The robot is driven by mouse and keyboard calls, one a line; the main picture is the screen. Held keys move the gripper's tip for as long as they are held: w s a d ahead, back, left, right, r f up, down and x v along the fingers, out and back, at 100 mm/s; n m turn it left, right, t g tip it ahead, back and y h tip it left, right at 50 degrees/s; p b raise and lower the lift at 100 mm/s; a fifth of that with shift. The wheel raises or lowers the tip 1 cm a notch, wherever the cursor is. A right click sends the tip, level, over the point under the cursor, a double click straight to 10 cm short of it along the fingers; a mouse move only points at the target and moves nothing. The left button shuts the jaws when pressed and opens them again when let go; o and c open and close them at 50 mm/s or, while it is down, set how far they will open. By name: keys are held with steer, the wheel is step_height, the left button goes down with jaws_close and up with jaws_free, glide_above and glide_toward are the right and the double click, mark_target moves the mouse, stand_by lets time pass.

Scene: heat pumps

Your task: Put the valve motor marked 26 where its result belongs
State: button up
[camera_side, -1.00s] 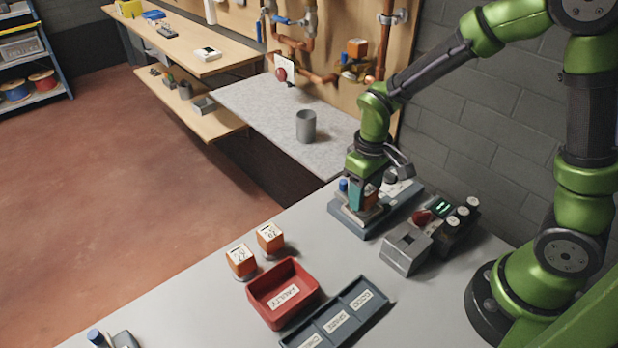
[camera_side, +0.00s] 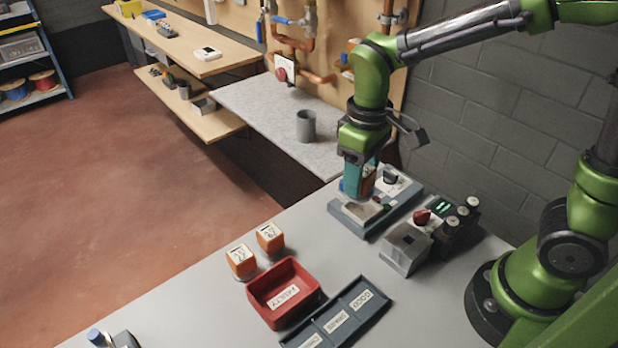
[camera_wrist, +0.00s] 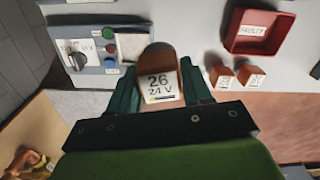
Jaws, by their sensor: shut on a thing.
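My gripper (camera_side: 360,194) is shut on the orange valve motor marked 26, 24 V (camera_wrist: 160,85), and holds it above the test unit (camera_side: 386,210). The motor is mostly hidden by the fingers in the side view. The test unit, also in the wrist view (camera_wrist: 85,75), has a dial, a pale square pad and green, red and blue round parts; I cannot tell which are lit. The red FAULTY bin (camera_side: 256,302) is empty. The dark tray (camera_side: 372,313) has labelled compartments; its far one reads GOOD, the others are hard to read.
Two other orange motors (camera_side: 240,262) (camera_side: 270,238) stand behind the red bin. A grey box (camera_side: 405,250) and a dark unit with a green display (camera_side: 442,207) stand right of the test unit. A grey cup (camera_side: 306,126) stands on the far bench. The bench's left middle is clear.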

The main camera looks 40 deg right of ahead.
steer(key=s+a+f+m, duration=0.1)
steer(key=s+a+f, duration=0.25)
steer(key=s, duration=0.25)
steer(key=s+a+f+m, duration=0.1)
steer(key=s+a+f, duration=0.2)
steer(key=s+a, duration=0.3)
glide_above(283, 297)
steer(key=shift+s+d+f, duration=0.1)
steer(key=shift+d+f, duration=0.05)
steer(key=shift+f, duration=2.5)
steer(key=o, duration=1.2)
steer(key=shift+f, duration=0.15)
